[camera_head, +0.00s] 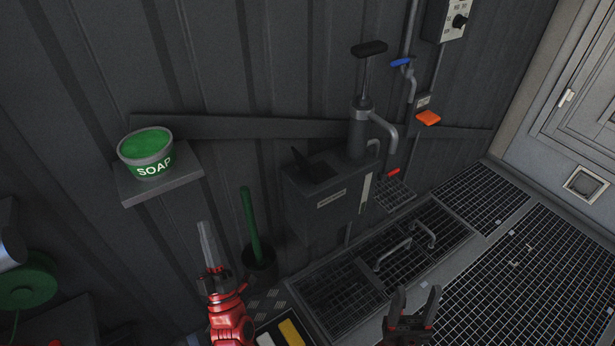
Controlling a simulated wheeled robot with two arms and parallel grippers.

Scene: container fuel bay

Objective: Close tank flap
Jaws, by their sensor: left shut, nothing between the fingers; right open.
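The dark grey tank (325,215) stands against the wall in the middle of the view, with a small label on its front. On its top left, a dark flap (301,160) appears to stand tilted up beside a dark opening; its exact angle is hard to tell. My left gripper (206,232), on a red arm, is shut and empty. It is left of the tank, apart from it, in front of the wall. My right gripper (413,300) is open and empty at the bottom, in front of the floor grating and right of the tank.
A hand pump (361,125) with a spout rises at the tank's right. A soap tub (146,155) sits on a wall shelf (165,186) at left. A green handle (250,225) stands between my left gripper and the tank. Grating with two handles (393,254) covers the floor.

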